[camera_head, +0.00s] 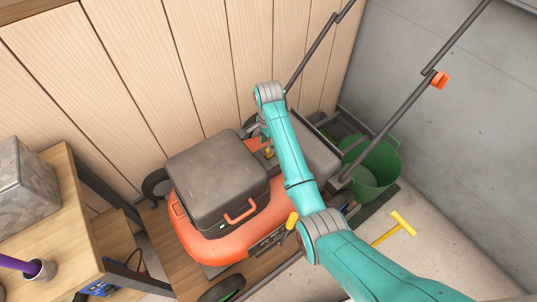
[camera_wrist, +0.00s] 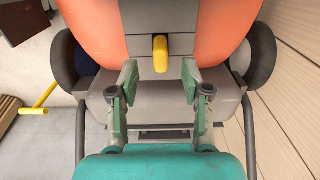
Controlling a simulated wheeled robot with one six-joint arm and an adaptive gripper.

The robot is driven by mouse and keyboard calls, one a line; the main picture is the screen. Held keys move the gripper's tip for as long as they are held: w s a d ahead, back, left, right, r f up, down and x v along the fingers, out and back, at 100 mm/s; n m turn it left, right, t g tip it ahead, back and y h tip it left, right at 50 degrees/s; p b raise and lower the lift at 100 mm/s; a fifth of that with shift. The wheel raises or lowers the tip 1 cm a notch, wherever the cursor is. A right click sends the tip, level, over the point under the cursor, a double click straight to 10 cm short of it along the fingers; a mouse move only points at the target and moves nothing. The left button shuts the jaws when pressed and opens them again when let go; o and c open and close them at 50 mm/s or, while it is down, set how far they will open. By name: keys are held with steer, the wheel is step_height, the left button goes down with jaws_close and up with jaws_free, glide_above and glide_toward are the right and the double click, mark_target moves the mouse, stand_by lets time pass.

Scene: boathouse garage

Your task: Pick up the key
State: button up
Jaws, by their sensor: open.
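The key (camera_wrist: 160,54) is a small yellow piece on the mower, in the middle of the wrist view between the orange shell and the grey rear part. In the head view a bit of yellow, likely the same key (camera_head: 268,152), shows beside my arm. My gripper (camera_wrist: 160,72) is open and empty, with its two fingers spread to the left and right of the key and a little below it in the wrist view. The fingers do not appear to touch the key.
A green bucket (camera_head: 375,165) and a yellow T-shaped handle (camera_head: 395,228) are at right. A wooden shelf (camera_head: 60,215) stands at left, a plank wall behind.

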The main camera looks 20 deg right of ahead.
mark_target(269, 155)
steer(key=f, duration=0.5)
steer(key=shift+w+d, duration=0.1)
steer(key=shift+d, duration=0.1)
jaws_close()
